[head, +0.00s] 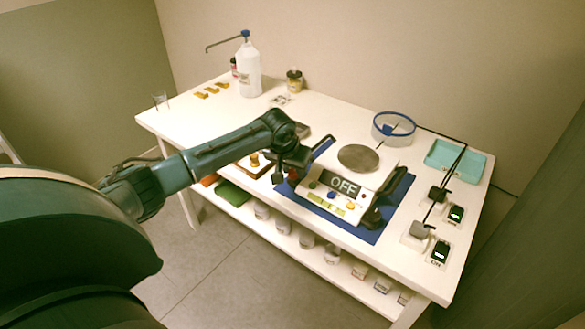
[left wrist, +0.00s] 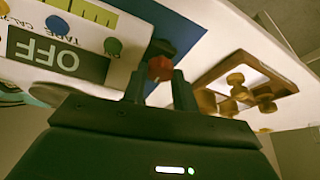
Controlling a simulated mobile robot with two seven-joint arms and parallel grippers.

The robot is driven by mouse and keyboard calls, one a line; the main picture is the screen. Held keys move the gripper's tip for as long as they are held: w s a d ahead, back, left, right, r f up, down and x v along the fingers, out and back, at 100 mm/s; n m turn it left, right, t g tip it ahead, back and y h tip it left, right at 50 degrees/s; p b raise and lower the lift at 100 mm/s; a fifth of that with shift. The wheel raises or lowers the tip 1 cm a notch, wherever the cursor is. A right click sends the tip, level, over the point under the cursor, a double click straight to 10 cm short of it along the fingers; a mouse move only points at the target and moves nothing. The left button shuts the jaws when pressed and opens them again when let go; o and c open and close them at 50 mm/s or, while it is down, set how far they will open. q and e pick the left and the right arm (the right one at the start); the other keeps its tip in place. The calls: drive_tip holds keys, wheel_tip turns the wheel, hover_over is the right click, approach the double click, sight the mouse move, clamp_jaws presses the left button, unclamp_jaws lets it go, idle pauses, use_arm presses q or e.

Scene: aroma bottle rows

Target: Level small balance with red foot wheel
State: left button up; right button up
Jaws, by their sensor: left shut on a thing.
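The small balance (head: 362,181) is white with a round metal pan (head: 358,158) and a display reading OFF. It stands on a blue mat (head: 368,236). The red foot wheel (left wrist: 159,68) is at its left front corner, between the two fingers of my left gripper (left wrist: 158,82), which is shut on it. In the head view my left gripper (head: 284,172) is beside that corner and mostly covers the wheel. The balance's display (left wrist: 45,54) appears upside down in the left wrist view. My right gripper is not in view.
A wooden tray with brass weights (left wrist: 246,88) lies just left of the balance. Behind are a blue-rimmed round dish (head: 394,128) and a teal tray (head: 455,161). A white pump bottle (head: 248,70) stands at back left.

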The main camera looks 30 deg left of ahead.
use_arm(q)
drive_tip(key=c, duration=0.4)
drive_tip(key=shift+o, duration=0.2)
drive_tip(key=shift+r+p, duration=0.1)
drive_tip(key=shift+p, duration=0.2)
